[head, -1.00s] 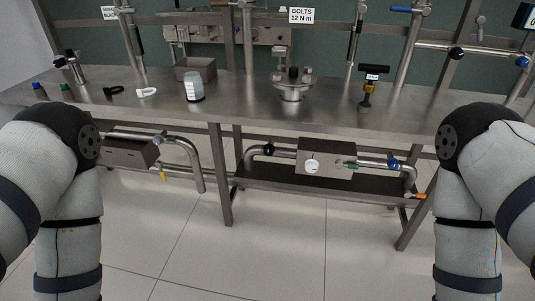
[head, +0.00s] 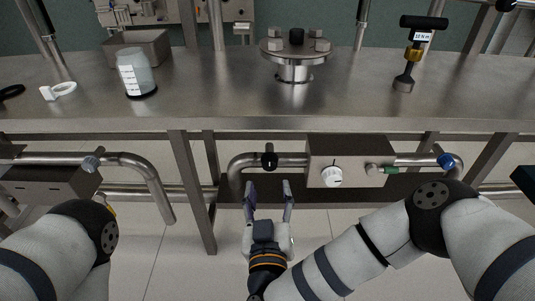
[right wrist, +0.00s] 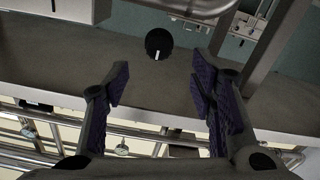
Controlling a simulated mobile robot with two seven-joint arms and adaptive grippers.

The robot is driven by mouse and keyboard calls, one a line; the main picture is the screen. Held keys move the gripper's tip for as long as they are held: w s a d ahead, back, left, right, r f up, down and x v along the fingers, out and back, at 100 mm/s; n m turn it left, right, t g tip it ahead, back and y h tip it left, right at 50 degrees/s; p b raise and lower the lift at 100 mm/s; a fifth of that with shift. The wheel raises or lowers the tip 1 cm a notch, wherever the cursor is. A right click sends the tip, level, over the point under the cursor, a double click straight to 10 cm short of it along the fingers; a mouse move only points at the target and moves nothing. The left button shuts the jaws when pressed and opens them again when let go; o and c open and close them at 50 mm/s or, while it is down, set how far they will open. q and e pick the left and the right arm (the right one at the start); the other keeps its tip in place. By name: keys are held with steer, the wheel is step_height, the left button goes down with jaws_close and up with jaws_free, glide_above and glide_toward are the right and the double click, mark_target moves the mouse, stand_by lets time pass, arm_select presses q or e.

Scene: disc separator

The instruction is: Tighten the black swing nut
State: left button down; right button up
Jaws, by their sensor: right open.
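My right gripper (head: 268,188) is open and empty, its fingers pointing away from me, in front of the bench in the head view. A black knob (head: 269,158) sits on the pipe just beyond the fingertips in that picture; the gripper does not touch it visibly. In the right wrist view, a round black knob (right wrist: 159,43) with a white mark shows beyond the open fingers (right wrist: 159,85), apart from them. I cannot tell whether it is the same knob, or which black part is the swing nut. My left gripper is out of view.
A box with a white dial (head: 332,177) hangs below the front edge.

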mark_target(269, 166)
steer(key=w+b, duration=0.2)
steer(key=w, duration=0.9)
steer(key=shift+d, duration=0.1)
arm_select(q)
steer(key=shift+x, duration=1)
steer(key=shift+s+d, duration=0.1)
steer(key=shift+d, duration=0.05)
arm_select(e)
steer(key=c, duration=1.2)
